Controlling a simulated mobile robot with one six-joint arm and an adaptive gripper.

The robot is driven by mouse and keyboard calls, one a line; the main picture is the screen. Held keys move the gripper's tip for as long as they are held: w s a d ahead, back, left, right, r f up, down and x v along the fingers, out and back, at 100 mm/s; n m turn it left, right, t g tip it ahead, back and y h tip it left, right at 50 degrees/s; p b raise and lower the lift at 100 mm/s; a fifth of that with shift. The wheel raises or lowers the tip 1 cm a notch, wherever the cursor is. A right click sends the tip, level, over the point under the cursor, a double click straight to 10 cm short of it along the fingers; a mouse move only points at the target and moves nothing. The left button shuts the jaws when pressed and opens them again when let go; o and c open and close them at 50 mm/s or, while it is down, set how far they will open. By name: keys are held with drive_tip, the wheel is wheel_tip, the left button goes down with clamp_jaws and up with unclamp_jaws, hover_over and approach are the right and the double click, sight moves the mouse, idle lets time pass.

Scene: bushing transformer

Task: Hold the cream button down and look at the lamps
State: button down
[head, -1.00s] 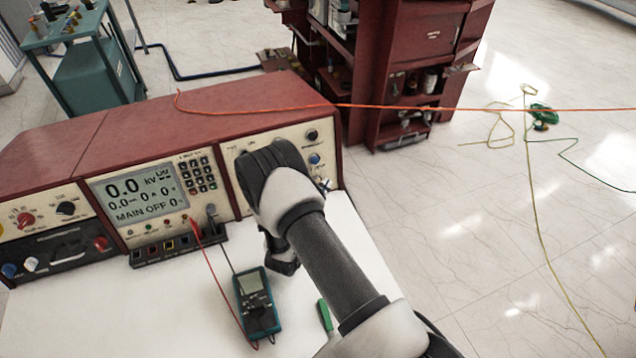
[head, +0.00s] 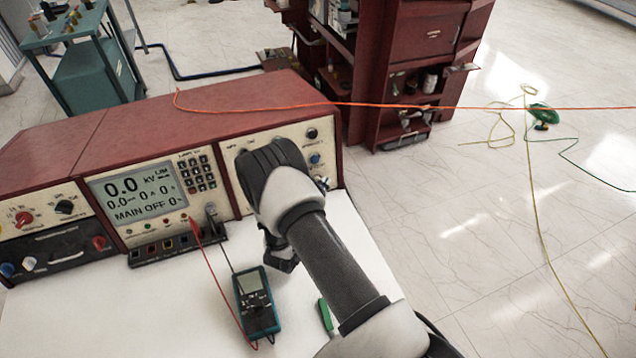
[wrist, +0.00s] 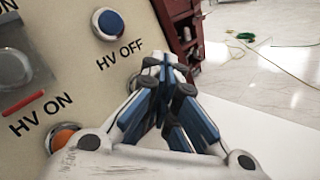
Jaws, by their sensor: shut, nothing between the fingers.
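My gripper (wrist: 165,80) is shut and empty, its blue and grey fingers together close to the cream control panel (wrist: 85,75). The fingertips are just below and right of the "HV OFF" label. Part of a metal ring (wrist: 133,82) shows beside them; I cannot see a cream button there, and the fingers hide that spot. I cannot tell whether they touch or press anything. In the head view my arm covers much of this panel. Small coloured indicators (head: 148,226) sit under the display (head: 140,192), which reads 0.0 kV and "MAIN OFF"; I cannot tell whether any is lit.
A blue button (wrist: 110,22) is above "HV OFF", and an orange one (wrist: 65,138) is below "HV ON". A teal multimeter (head: 254,298) with red and black leads lies on the white tabletop (head: 120,310). An orange cable (head: 400,106) crosses the red console top.

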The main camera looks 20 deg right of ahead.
drive_tip(key=shift+w+f+b, duration=0.1)
drive_tip(key=shift+w+b, duration=0.25)
drive_tip(key=shift+w, duration=0.1)
idle(0.6)
drive_tip(key=shift+s, duration=0.15)
idle(0.9)
drive_tip(key=shift+s+r+p, duration=0.2)
drive_tip(key=shift+s+p, duration=0.3)
drive_tip(key=shift+s, duration=0.25)
drive_tip(key=shift+s+r+p, duration=0.2)
drive_tip(key=shift+s+p, duration=0.2)
drive_tip(key=shift+s, duration=0.4)
drive_tip(key=shift+s+r+p, duration=0.2)
drive_tip(key=shift+s+p, duration=0.25)
drive_tip(key=shift+s, duration=0.3)
drive_tip(key=shift+s+r+p, duration=0.2)
drive_tip(key=shift+s+p, duration=0.2)
drive_tip(key=shift+s, duration=0.5)
drive_tip(key=shift+s+f, duration=0.1)
